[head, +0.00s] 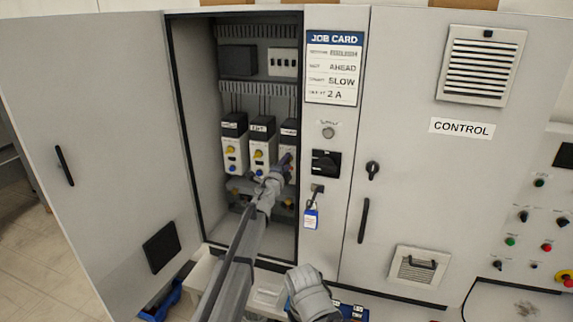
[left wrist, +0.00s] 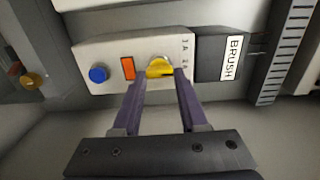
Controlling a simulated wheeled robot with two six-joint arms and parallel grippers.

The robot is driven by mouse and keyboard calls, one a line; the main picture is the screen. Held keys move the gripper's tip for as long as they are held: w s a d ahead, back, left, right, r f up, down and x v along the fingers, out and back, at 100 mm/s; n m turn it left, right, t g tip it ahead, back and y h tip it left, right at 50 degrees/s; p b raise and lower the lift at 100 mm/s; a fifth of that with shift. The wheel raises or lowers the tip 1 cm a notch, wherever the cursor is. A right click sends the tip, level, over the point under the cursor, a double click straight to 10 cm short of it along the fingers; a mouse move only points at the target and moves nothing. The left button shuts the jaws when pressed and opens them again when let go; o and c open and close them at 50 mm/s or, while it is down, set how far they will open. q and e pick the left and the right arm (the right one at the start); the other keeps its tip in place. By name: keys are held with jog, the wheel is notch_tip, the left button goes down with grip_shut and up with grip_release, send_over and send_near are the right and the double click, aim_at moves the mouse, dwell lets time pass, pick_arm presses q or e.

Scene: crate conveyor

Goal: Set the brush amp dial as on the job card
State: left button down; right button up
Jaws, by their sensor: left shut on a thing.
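The brush unit, labelled BRUSH in the left wrist view (left wrist: 232,57), has a yellow dial (left wrist: 159,66) with 1 A and 2 A printed beside it. A dark mark shows on the dial's lower right; its exact setting is unclear. My left gripper (left wrist: 160,78) is shut on the dial, a finger on either side. In the head view my left gripper (head: 281,168) covers the lower part of the rightmost unit (head: 289,129). The job card (head: 333,70) reads AHEAD, SLOW and 2 A. My right gripper (head: 311,293) is low in front of the cabinet, its fingers unclear.
The unit also has an orange window (left wrist: 128,68) and a blue knob (left wrist: 98,74). Two similar units (head: 234,143) stand to the left. The cabinet door (head: 100,150) is open at left. A blue padlock tag (head: 311,217) hangs below a black switch (head: 326,163).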

pick_arm(q)
jog(key=shift+c, duration=2.2)
grip_release()
jog(key=shift+s, duration=0.15)
jog(key=v, duration=0.7)
jog(key=shift+s+a, duration=0.15)
jog(key=shift+s, duration=0.1)
